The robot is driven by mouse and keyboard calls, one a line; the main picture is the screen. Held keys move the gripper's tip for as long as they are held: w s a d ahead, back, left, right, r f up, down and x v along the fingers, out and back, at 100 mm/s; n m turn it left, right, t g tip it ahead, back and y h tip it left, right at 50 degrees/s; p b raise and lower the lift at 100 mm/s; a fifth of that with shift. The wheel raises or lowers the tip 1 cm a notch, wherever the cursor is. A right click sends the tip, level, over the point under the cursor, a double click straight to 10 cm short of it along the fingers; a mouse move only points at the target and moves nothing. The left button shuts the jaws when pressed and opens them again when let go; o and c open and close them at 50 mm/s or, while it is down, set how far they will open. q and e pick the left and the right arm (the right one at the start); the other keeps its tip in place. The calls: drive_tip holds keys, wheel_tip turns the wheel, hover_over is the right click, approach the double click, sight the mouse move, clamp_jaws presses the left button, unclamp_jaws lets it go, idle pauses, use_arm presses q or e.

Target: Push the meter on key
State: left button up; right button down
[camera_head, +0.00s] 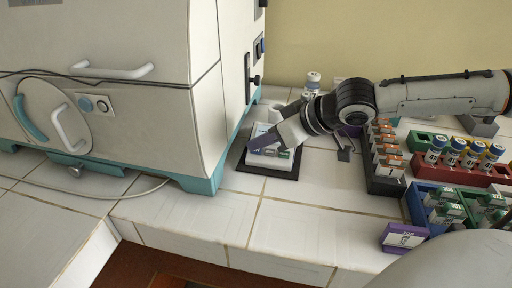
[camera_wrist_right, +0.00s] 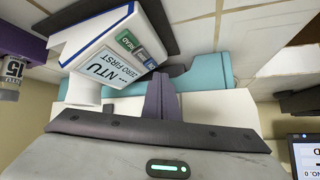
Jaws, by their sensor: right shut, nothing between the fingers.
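The meter (camera_head: 270,160) is a white box with a sloped face, standing on a black mat beside the incubator. In the right wrist view the meter (camera_wrist_right: 88,45) shows a display reading "NTU" and "ZERO FIRST". Next to the display is a row of keys: a green one (camera_wrist_right: 125,40), a grey one and a blue one (camera_wrist_right: 151,63). I cannot read which is the on key. My right gripper (camera_head: 256,145) is shut and empty, over the meter. In the wrist view its fingertips (camera_wrist_right: 160,78) are close to the blue key; contact cannot be told. My left gripper is not in view.
The incubator (camera_head: 110,60) stands close on the left. The front tiles are clear.

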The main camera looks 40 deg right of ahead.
drive_tip(key=shift+s+a+r+p, duration=0.35)
drive_tip(key=shift+r+p, duration=0.4)
drive_tip(key=shift+r, duration=0.15)
drive_tip(key=shift+s+a+r+p, duration=0.25)
drive_tip(key=shift+a+r+p, duration=0.1)
drive_tip(key=shift+r+p, duration=0.45)
drive_tip(key=shift+s+a+r+p, duration=0.35)
drive_tip(key=shift+r+p, duration=0.35)
drive_tip(key=shift+r, duration=0.25)
